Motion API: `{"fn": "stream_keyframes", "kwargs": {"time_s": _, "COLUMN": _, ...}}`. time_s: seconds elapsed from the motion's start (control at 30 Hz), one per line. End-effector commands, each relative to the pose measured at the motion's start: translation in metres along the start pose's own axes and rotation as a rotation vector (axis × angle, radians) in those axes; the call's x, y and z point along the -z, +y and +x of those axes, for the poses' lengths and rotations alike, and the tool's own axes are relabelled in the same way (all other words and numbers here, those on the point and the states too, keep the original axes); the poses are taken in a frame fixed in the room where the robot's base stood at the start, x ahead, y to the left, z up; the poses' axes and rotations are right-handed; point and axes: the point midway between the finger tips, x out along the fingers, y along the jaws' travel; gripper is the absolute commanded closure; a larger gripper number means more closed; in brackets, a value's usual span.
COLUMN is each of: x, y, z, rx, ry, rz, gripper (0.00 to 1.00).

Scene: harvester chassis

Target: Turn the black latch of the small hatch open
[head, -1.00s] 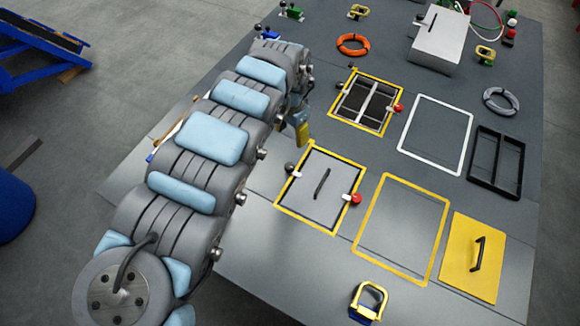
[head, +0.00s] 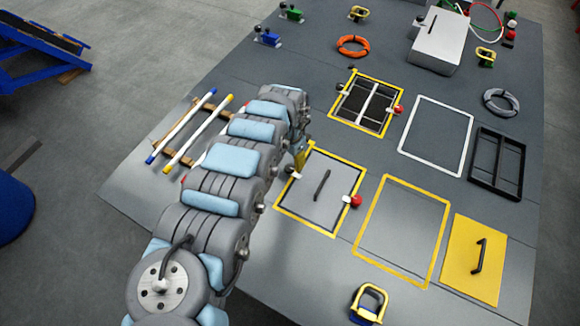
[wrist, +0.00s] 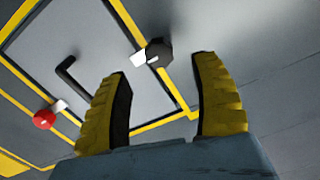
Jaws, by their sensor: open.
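The small hatch (head: 309,205) is a grey lid with a dark handle (head: 321,185), inside a yellow border. Its black latch (head: 289,169) is at the upper left edge, with a white tab pointing onto the lid. A red latch (head: 355,201) sits on the opposite edge. In the wrist view the black latch (wrist: 158,52) appears between and just beyond the yellow fingertips of my gripper (wrist: 162,68). The gripper is open and empty, with no contact visible. In the head view my gripper (head: 302,155) is just above the latch, partly hidden by my arm.
A second yellow-framed hatch with a dark grid (head: 366,104) lies behind. An empty yellow frame (head: 364,226) and a yellow panel with a handle (head: 487,250) are to the right. White rods (head: 190,125) lie on a wooden rack at left.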

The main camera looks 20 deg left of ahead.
Motion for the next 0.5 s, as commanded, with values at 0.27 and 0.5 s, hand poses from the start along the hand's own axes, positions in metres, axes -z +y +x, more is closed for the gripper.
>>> {"fn": "stream_keyframes", "kwargs": {"time_s": 0.27, "x": 0.0, "y": 0.002, "z": 0.032, "rx": -0.004, "ry": -0.001, "rz": 0.0, "gripper": 0.36}}
{"fn": "stream_keyframes", "kwargs": {"time_s": 0.5, "x": 0.001, "y": 0.002, "z": 0.049, "rx": -0.003, "ry": 0.0, "rz": 0.0, "gripper": 0.36}}
